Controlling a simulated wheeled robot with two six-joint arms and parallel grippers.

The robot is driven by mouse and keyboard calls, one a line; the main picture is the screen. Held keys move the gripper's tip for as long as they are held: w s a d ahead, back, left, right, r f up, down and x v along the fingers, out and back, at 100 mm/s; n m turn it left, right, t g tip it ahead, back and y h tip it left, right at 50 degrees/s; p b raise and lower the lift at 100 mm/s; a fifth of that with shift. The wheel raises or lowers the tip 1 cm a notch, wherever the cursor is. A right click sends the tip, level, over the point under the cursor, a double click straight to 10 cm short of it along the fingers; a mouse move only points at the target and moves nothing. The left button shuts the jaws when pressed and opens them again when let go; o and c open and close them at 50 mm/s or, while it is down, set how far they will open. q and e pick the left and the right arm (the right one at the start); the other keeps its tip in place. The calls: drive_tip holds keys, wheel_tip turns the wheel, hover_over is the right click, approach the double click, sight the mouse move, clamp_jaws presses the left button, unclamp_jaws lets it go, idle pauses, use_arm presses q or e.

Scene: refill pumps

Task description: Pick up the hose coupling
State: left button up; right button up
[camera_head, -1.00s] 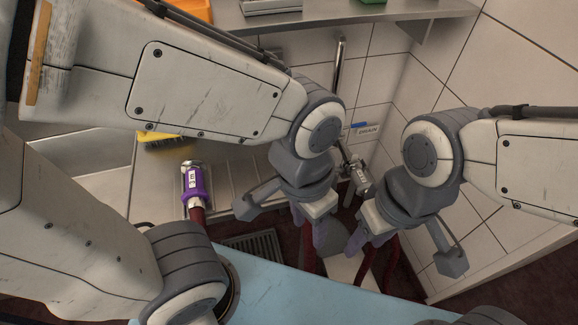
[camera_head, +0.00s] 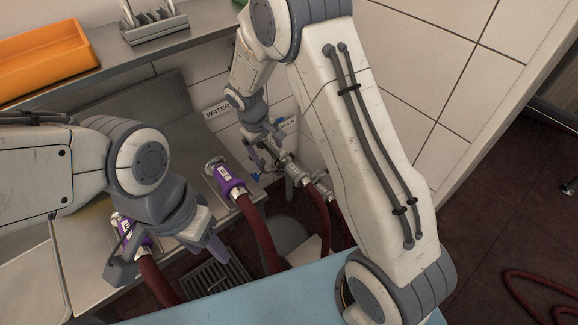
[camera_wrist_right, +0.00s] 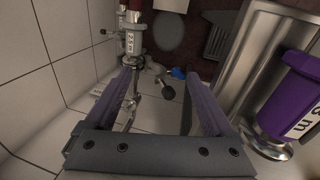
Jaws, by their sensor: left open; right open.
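Two purple hose couplings with white labels and red hoses show in the head view: one (camera_head: 229,181) on the metal counter's edge, the other (camera_head: 126,229) further left, partly hidden by my left gripper. A grey metal coupling (camera_head: 318,181) sits at the wall pipe; it shows in the right wrist view with a label (camera_wrist_right: 132,42). My left gripper (camera_head: 166,254) is open, over or beside the left purple coupling and its hose. My right gripper (camera_head: 268,148) is open near the wall pipe. In its wrist view (camera_wrist_right: 162,103), a purple coupling (camera_wrist_right: 287,97) lies outside the fingers, right.
A shelf (camera_head: 125,60) at the back holds an orange tray (camera_head: 45,62) and a metal rack (camera_head: 152,22). A floor grate (camera_head: 215,280) lies below the counter. A light-blue surface (camera_head: 270,298) is in front. Dark floor at the right has a loose red hose (camera_head: 530,300).

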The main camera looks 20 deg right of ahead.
approach(292, 169)
drive_tip(key=shift+m+h, duration=0.3)
drive_tip(key=shift+h, duration=0.1)
drive_tip(key=x, duration=0.5)
drive_tip(key=shift+s+f+p, duration=0.1)
drive_tip(key=shift+f+p, duration=0.3)
drive_tip(key=shift+p+x, duration=0.6)
drive_tip(key=shift+x, duration=2.4)
drive_tip(key=shift+a, duration=0.15)
clamp_jaws()
